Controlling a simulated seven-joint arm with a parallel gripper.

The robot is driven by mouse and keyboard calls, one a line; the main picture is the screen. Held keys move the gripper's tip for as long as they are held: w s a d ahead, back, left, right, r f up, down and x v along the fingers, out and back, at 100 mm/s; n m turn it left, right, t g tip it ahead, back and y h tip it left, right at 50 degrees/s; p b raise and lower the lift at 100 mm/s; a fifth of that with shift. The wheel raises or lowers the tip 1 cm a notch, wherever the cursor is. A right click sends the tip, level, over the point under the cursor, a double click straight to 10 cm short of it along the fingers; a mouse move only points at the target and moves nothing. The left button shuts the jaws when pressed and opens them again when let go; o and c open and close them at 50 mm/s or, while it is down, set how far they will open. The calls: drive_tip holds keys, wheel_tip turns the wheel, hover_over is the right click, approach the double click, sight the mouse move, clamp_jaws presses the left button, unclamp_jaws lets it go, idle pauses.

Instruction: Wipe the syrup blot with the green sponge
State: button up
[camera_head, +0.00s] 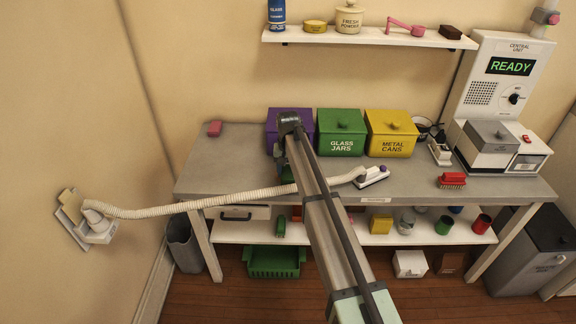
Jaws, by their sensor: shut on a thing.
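My arm rises from the bottom middle and bends down at its far end over the grey workbench (236,150), in front of the purple bin. My gripper (280,176) is mostly hidden behind my own arm, low over the bench top. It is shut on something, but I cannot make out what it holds. I cannot clearly see a green sponge. A small green object (281,226) is on the lower shelf, but I cannot tell what it is. I see no syrup blot on the visible bench top; the area behind my arm is hidden.
Purple (272,118), green (341,133) and yellow (391,134) bins line the back. A pale hose (200,203) crosses from the wall to a white nozzle (372,177). A red brush (451,180) lies right; a pink block (214,128) lies left.

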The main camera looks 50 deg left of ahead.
drive_tip(key=shift+f, duration=1.45)
drive_tip(key=shift+w+a+f, duration=0.2)
drive_tip(key=shift+w+a, duration=0.65)
drive_tip(key=shift+c, duration=0.7)
drive_tip(key=shift+w+a, duration=2.65)
drive_tip(key=shift+a, duration=0.25)
drive_tip(key=shift+s+a, duration=0.5)
drive_tip(key=shift+s, duration=0.1)
drive_tip(key=shift+s+d, duration=3.55)
drive_tip(key=shift+d, duration=0.1)
drive_tip(key=shift+s+a, duration=0.75)
drive_tip(key=shift+a, duration=0.05)
drive_tip(key=shift+w+a, duration=3.5)
drive_tip(key=shift+w, duration=0.25)
wheel_tip(320, 180, up, 8)
drive_tip(key=shift+r, duration=0.15)
drive_tip(key=shift+s+d, duration=0.1)
